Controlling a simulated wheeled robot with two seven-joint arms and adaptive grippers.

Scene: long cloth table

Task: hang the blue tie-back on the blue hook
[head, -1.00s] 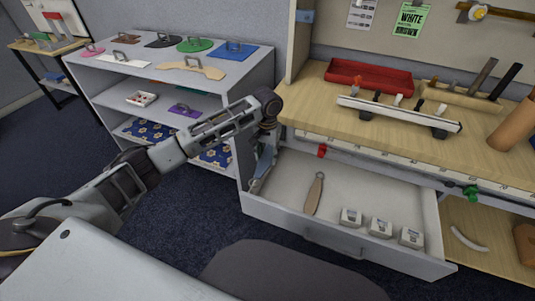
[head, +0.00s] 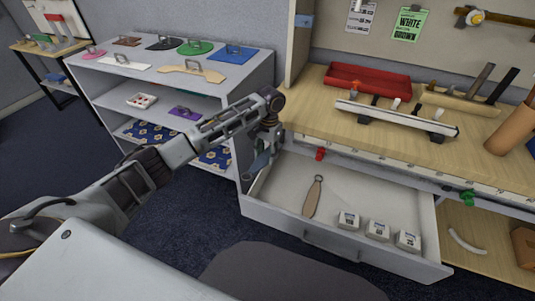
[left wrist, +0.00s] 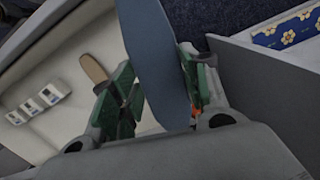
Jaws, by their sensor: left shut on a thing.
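My left gripper (head: 262,150) is over the left end of the open drawer. It is shut on the blue tie-back (head: 260,164), which hangs down from it, partly covered by the fingers. In the left wrist view the blue tie-back (left wrist: 152,62) is a broad flat blue strip between the two green-padded fingers of my left gripper (left wrist: 160,92). No blue hook can be made out for certain. A red hook (head: 320,154) and a green hook (head: 468,197) sit along the bench's front edge, to the right of the gripper. My right gripper is out of view.
The open drawer (head: 400,264) holds a tan tie-back (head: 313,197) and several small white boxes (head: 348,220). The wooden bench top (head: 310,112) is above it, with a red tray (head: 368,78). A white shelf unit (head: 238,78) stands left of the gripper.

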